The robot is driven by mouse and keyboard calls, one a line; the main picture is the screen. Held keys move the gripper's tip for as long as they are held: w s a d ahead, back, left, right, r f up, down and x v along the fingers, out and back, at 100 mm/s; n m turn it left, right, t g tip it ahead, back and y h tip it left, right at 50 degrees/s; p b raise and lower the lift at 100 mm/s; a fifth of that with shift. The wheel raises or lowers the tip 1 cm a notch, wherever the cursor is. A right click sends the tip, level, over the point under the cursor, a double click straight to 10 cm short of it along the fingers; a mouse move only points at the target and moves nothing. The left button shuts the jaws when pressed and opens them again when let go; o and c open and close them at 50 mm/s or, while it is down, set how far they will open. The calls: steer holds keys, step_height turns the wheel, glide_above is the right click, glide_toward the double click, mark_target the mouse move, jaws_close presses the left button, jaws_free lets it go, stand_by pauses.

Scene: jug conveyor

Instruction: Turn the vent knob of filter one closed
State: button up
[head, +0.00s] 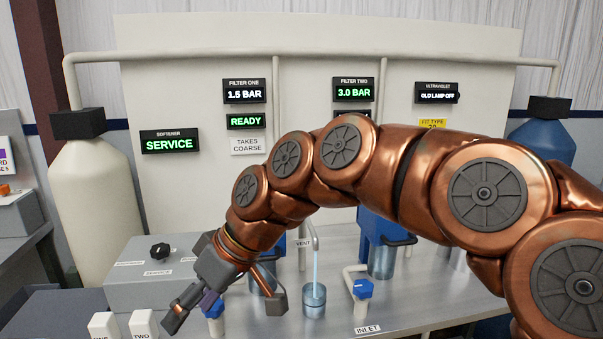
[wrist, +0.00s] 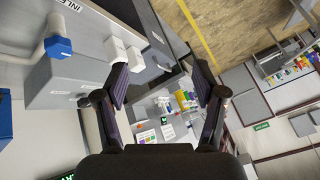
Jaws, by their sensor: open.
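My gripper (head: 225,311) is open and empty, its fingers spread above the bench in front of filter one. In the wrist view my gripper (wrist: 160,82) also shows nothing between its fingers. Filter one's blue housing with a clear bowl (head: 262,278) is partly hidden behind my gripper. A VENT label (head: 303,243) stands beside a bent grey pipe (head: 314,238), from which water runs into a clear cup (head: 314,300). I cannot make out the vent knob; my arm covers much of that area. A blue knob (head: 213,308) shows just behind my fingers, its label hidden.
Another blue knob (head: 363,289) stands by an INLET label (head: 367,329). Filter two (head: 382,262) is behind my arm. White blocks marked ONE (head: 104,326) and TWO (head: 143,323) stand front left. A grey box with a black knob (head: 160,250) is at left.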

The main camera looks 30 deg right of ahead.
steer(key=w+d+r+n+t+y+b, duration=0.1)
steer(key=w+d+r+t+y, duration=0.15)
steer(key=w+d+r, duration=0.45)
steer(key=w+d+r+t+y+b, duration=0.2)
steer(key=w+d+r+t, duration=0.2)
steer(key=w+d, duration=0.45)
steer(key=w+d+f+m+t+h+b, duration=0.1)
steer(key=w+d+t, duration=0.1)
steer(key=d, duration=0.6)
steer(key=w+d+f+m+t+h, duration=0.1)
steer(key=d+t, duration=0.2)
steer(key=d, duration=0.6)
steer(key=w+d+f+m+t+h+b, duration=0.1)
steer(key=w+d+f+t+h, duration=0.1)
steer(key=d, duration=0.6)
steer(key=shift+r+p+x, duration=0.15)
steer(key=shift+p+x, duration=0.35)
steer(key=shift+x, duration=1.4)
steer(key=shift+r+p+x, duration=0.15)
steer(key=shift+p+x, duration=0.3)
steer(key=shift+x, duration=1.4)
steer(key=shift+a, duration=0.15)
steer(key=c, duration=1.2)
